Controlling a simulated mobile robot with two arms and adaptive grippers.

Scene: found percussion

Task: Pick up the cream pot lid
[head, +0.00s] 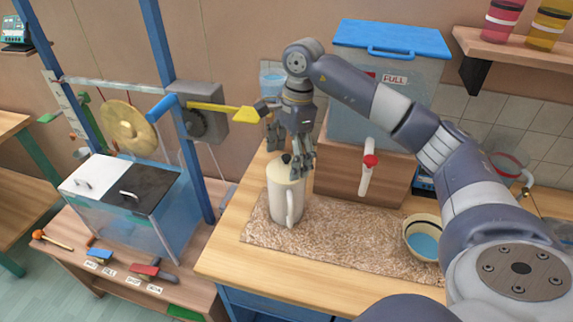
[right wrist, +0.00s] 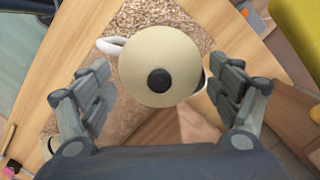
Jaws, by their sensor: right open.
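The cream pot lid (head: 284,171) sits on top of a tall cream pot (head: 285,203) with a handle, upright on a mottled mat. The lid has a small black knob. My right gripper (head: 298,167) is over the lid, pointing down, with its fingertips close to the knob. In the right wrist view the round lid (right wrist: 159,66) shows from above, its knob between and slightly ahead of the open fingers (right wrist: 165,100). The fingers are apart on either side and hold nothing. I cannot tell the exact height gap. My left gripper is not in view.
The mat (head: 340,244) lies on a wooden counter. A blue-lidded tank (head: 375,75) on a wooden block with a red-knobbed tap (head: 369,163) stands just behind right. A small bowl (head: 424,240) sits right.

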